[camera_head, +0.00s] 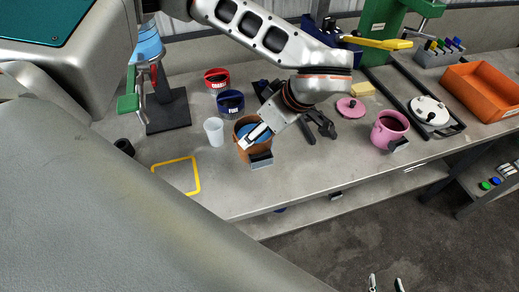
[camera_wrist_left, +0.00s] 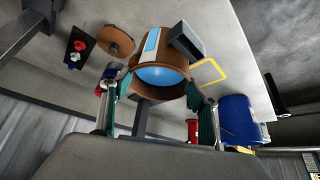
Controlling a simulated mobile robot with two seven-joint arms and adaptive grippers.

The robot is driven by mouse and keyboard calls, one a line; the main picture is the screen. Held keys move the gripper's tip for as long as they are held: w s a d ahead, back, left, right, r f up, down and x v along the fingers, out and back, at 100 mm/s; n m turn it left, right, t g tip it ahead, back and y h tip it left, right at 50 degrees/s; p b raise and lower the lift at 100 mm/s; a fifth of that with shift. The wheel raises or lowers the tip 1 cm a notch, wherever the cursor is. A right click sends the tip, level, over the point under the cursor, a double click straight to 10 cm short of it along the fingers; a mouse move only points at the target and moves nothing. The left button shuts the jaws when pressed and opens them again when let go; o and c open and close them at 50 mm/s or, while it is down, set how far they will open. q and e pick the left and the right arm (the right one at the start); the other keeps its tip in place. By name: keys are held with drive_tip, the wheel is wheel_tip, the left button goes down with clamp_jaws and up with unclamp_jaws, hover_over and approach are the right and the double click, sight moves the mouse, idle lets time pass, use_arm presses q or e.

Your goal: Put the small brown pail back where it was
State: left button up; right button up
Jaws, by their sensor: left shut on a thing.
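The small brown pail (camera_head: 257,150) is at the middle of the bench with blue contents inside and a grey block on its front side. My left gripper (camera_head: 255,136) reaches down to its rim from the upper right. In the left wrist view the brown pail (camera_wrist_left: 178,45) sits between the fingers of my left gripper (camera_wrist_left: 152,92), which is shut on it. I cannot tell whether the pail touches the bench. A yellow square outline (camera_head: 197,175) lies empty on the bench to the left of the pail. My right gripper (camera_head: 385,284) is open and empty at the bottom edge, over the floor.
A white cup (camera_head: 214,131) stands close left of the pail, with blue (camera_head: 231,104) and red (camera_head: 217,79) pails behind. A pink pail (camera_head: 389,129) and an orange bin (camera_head: 484,90) are to the right. Bare bench lies in front.

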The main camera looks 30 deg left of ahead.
sight(260, 152)
use_arm(q)
wheel_tip(260, 152, down, 9)
drive_tip(key=shift+r+p, duration=0.1)
drive_tip(key=shift+p, duration=0.2)
drive_tip(key=shift+f, duration=0.2)
drive_tip(key=o, duration=2)
drive_tip(key=shift+o, duration=0.2)
drive_tip(key=b+v, duration=0.1)
drive_tip(key=v, duration=1.1)
drive_tip(key=shift+r+b, duration=0.2)
drive_tip(key=shift+b, duration=0.15)
